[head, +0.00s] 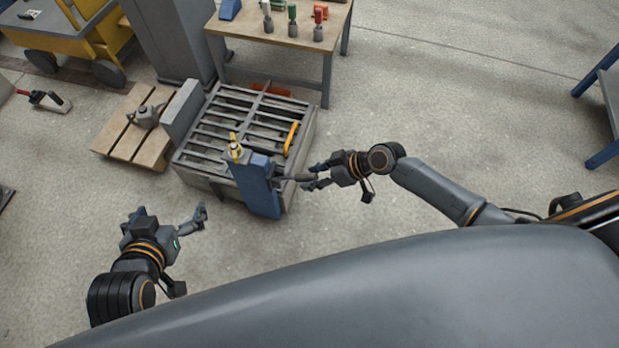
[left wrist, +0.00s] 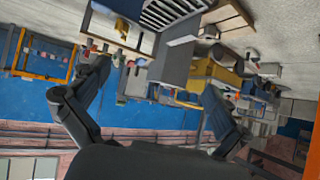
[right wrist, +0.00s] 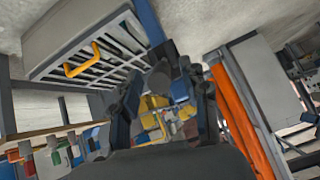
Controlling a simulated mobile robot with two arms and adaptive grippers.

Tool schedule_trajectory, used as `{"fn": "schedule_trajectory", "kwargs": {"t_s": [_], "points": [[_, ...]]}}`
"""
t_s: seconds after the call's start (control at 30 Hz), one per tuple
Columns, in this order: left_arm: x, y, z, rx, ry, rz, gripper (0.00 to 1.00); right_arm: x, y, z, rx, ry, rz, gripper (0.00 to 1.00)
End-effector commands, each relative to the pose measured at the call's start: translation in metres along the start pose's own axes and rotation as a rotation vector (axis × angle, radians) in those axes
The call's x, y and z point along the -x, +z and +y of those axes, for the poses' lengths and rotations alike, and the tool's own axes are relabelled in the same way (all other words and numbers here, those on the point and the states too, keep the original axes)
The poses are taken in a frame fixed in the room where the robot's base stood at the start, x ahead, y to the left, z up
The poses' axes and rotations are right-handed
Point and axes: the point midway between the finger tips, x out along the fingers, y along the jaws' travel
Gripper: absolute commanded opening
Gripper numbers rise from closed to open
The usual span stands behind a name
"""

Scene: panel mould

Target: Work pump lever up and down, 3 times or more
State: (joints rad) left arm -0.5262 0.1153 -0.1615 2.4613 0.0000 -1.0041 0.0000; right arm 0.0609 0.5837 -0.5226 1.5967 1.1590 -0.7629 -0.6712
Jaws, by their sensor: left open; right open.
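The blue pump body (head: 258,188) stands at the front edge of the slatted grey mould table. A short dark lever (head: 291,177) seems to stick out from its right side. My right gripper (head: 314,177) is open, its fingertips by the lever's outer end; I cannot tell whether they touch it. In the right wrist view a dark rounded piece (right wrist: 161,77), perhaps the lever end, shows by the fingers, and the blue body (right wrist: 148,20) is above. My left gripper (head: 172,211) is open and empty over the floor, left of the pump.
The slatted table (head: 212,143) carries a yellow handle (head: 291,138), and a yellow fitting (head: 235,148) sits by the pump's top. A wooden pallet (head: 118,150) lies left. A workbench (head: 283,40) with coloured tools stands behind.

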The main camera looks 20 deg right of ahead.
Motion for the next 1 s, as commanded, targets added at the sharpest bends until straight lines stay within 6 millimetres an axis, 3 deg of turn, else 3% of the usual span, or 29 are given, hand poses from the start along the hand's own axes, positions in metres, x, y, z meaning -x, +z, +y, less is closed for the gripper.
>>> {"fn": "schedule_trajectory", "kwargs": {"t_s": [0.2,0.53,0.77,1.0], "points": [[-0.003,-0.019,0.003,-0.001,0.006,0.098,1.0,-0.015,-0.001,0.0,0.0,0.0,0.002,0.45],[-0.003,-0.023,0.003,-0.001,0.007,0.115,1.0,-0.017,-0.001,0.0,0.0,0.0,0.001,0.45],[-0.003,-0.023,0.003,-0.001,0.007,0.114,1.0,-0.017,-0.001,0.0,0.0,0.0,0.001,0.0],[-0.003,-0.022,0.003,-0.001,0.007,0.113,1.0,-0.017,-0.001,0.0,0.0,0.001,0.001,0.0]]}}
